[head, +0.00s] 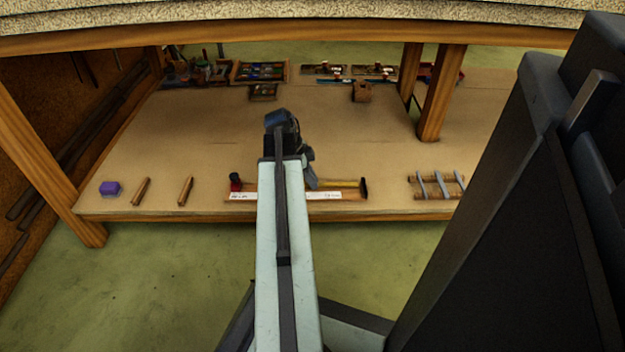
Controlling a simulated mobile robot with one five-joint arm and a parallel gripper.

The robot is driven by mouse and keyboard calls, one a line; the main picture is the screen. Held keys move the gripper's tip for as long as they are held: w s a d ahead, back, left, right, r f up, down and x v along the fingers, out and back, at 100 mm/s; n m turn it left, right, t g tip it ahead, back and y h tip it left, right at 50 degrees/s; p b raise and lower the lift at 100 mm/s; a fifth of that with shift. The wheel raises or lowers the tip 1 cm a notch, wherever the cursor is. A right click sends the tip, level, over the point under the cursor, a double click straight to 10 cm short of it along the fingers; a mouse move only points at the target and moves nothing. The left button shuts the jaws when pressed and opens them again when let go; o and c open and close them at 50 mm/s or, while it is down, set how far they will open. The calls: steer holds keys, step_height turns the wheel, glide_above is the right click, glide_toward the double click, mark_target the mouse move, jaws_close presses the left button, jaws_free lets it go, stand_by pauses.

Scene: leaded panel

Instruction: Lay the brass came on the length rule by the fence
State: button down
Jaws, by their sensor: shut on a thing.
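The length rule (323,196) is a white strip on a wooden base at the front of the low shelf. My arm crosses in front of its middle. A dark upright block, seemingly the fence (364,188), stands at its right end. A thin golden strip, which looks like the brass came (342,183), runs left to right along the rule and ends close to the fence. My gripper (312,183) points down at the strip's left visible part and is shut on it. Whether the came touches the rule I cannot tell. My arm hides its left part.
A red block with a black knob (236,183) stands at the rule's left end. A rack with grey strips (437,186) lies right. A wooden post (440,95) stands behind; the shelf's middle is clear.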

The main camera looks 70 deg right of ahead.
steer(key=c, duration=1.3)
jaws_free()
steer(key=shift+c, duration=0.2)
steer(key=shift+r, duration=0.1)
steer(key=p+v, duration=0.7)
steer(key=v, duration=0.1)
steer(key=shift+s, duration=0.1)
